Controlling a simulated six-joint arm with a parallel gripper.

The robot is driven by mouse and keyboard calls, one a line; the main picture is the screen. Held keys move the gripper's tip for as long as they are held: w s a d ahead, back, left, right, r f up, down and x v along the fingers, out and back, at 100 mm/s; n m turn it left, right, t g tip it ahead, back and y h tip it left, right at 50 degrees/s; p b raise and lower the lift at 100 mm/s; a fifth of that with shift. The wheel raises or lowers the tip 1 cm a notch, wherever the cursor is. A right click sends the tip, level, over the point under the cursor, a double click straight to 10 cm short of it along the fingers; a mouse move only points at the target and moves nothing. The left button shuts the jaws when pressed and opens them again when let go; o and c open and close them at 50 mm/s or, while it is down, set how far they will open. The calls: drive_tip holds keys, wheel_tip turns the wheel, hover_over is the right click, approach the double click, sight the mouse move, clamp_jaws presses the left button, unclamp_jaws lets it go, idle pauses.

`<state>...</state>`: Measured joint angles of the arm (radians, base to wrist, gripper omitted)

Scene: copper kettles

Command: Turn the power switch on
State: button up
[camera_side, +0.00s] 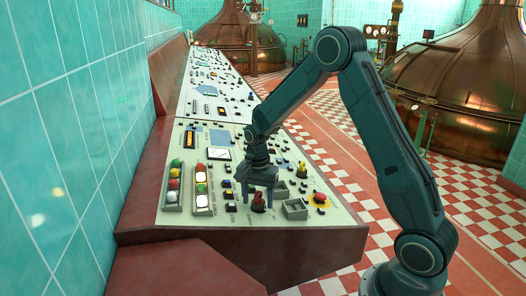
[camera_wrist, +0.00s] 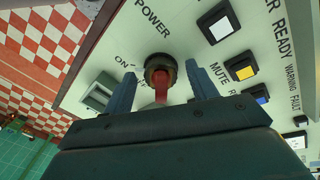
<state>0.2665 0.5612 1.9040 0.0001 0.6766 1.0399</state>
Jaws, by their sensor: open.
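The power switch (camera_wrist: 160,78) is a red lever in a dark round collar under the printed word POWER, with ON printed to its left in the wrist view. In the side view the red switch (camera_side: 258,200) stands on the panel near its front edge. My gripper (camera_wrist: 161,85) is open, with one finger on each side of the switch and gaps between them and the lever. In the side view my gripper (camera_side: 258,195) points down over the panel at the switch. The lower part of the lever is partly hidden by the gripper body in the wrist view.
The control panel (camera_side: 195,235) slopes along the tiled wall. A red button on a yellow disc (camera_side: 319,198) and a grey square housing (camera_side: 295,210) are right of the switch. Lamp columns (camera_side: 173,185) stand left. Square buttons (camera_wrist: 218,22) line the right in the wrist view.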

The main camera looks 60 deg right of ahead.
sight(259, 205)
wheel_tip(259, 205, up, 13)
drive_tip(key=shift+r, duration=0.2)
idle(0.4)
idle(0.3)
drive_tip(key=s+a+r+n+t, duration=0.3)
drive_tip(key=s+a+r+n, duration=0.5)
drive_tip(key=s, duration=0.4)
drive_tip(key=s+a+n+t, duration=0.2)
drive_tip(key=s+n, duration=0.5)
drive_tip(key=s, duration=0.5)
drive_tip(key=shift+s+a+t, duration=0.2)
drive_tip(key=shift+a+t, duration=0.1)
drive_tip(key=shift+a, duration=0.45)
